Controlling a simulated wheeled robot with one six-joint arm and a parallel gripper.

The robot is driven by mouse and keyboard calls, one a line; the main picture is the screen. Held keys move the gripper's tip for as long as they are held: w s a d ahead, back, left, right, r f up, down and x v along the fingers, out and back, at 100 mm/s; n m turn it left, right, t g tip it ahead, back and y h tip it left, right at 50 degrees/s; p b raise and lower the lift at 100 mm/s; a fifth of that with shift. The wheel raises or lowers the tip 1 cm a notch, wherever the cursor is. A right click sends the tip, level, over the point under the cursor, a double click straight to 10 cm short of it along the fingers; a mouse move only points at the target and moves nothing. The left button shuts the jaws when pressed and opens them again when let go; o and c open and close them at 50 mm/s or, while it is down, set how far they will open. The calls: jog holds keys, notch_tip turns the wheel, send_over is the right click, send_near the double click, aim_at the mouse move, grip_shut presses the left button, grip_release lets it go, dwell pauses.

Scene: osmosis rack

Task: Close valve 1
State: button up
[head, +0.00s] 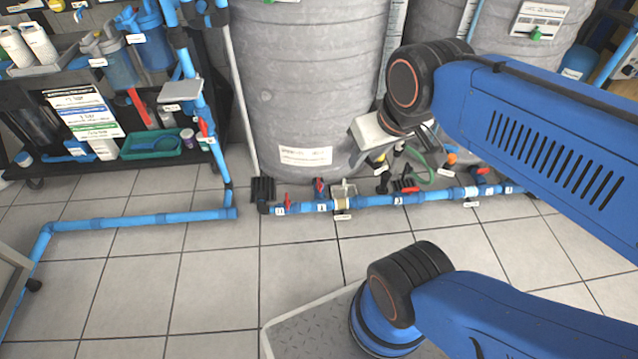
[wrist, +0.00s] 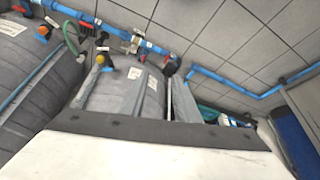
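A blue pipe (head: 372,202) runs along the floor in front of the grey tanks and carries several small red-handled valves. One red handle (head: 287,200) is near the pipe's left end, and another valve (head: 319,187) stands just right of it. Small white tags sit on the pipe; I cannot read for sure which is valve 1. The pipe also shows at the top of the wrist view (wrist: 172,52), with a red-handled valve (wrist: 142,57). My gripper (head: 374,132) is above and behind the pipe, apart from the valves; its pale housing shows, but its fingers cannot be made out.
Large grey tanks (head: 300,80) stand behind the pipe. A second blue pipe (head: 140,220) runs across the floor at left and rises beside a black shelf. A green tray (head: 150,146) is on that shelf. The tiled floor in front is mostly clear.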

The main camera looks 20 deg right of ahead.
jog(key=w+f, duration=0.4)
jog(key=w, duration=1.1)
jog(key=m+h, duration=0.1)
jog(key=m, duration=0.3)
send_over(319, 183)
jog(key=s+a, duration=0.2)
jog(key=s, duration=0.5)
notch_tip(319, 183, down, 43)
jog(key=shift+g, duration=0.3)
jog(key=x, duration=1.7)
jog(key=shift+w+d, duration=0.2)
jog(key=shift+d, duration=0.1)
grip_shut()
